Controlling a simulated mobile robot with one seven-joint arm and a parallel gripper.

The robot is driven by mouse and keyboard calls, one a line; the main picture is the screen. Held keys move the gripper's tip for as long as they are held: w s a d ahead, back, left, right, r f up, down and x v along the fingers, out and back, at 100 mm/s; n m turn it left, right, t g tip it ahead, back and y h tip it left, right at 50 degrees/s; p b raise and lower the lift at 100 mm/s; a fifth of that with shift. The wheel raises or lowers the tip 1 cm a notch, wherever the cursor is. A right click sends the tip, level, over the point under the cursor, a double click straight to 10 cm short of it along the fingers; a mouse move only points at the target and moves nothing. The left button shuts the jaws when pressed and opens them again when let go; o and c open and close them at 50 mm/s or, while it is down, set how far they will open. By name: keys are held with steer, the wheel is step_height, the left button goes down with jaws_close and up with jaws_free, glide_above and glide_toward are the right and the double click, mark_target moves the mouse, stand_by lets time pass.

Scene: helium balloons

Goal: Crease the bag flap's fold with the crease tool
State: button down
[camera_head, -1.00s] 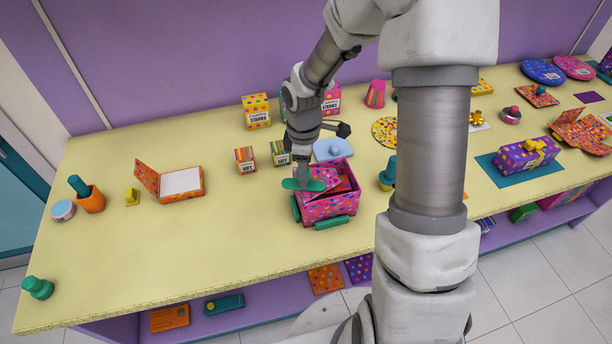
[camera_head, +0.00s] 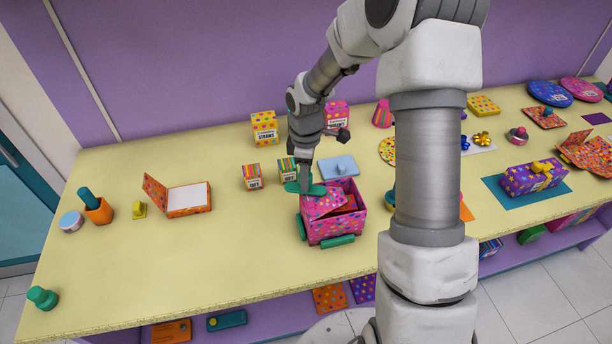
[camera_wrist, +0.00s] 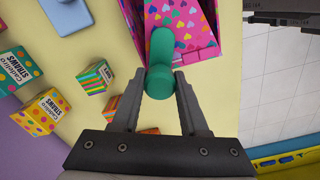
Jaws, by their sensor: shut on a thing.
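The pink bag (camera_head: 346,226) with coloured hearts stands on the table, its top partly open. Its flap (camera_head: 322,204) lies slanted over the left part of the opening. My gripper (camera_head: 305,182) is shut on the green crease tool (camera_head: 291,187), above the bag's back left corner. In the wrist view the tool (camera_wrist: 160,58) sits between my two fingers (camera_wrist: 160,84) and overlaps the edge of the pink bag (camera_wrist: 190,18). I cannot tell whether the tool touches the flap.
Green bars (camera_head: 338,241) lie against the bag's front and left side. A light blue plate with a knob (camera_head: 338,167) and small striped gift boxes (camera_head: 252,176) are close behind. An open orange box (camera_head: 188,198) is left.

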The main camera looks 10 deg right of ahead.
steer(key=shift+r+p, duration=1.6)
steer(key=shift+r, duration=0.75)
steer(key=shift+s, duration=0.15)
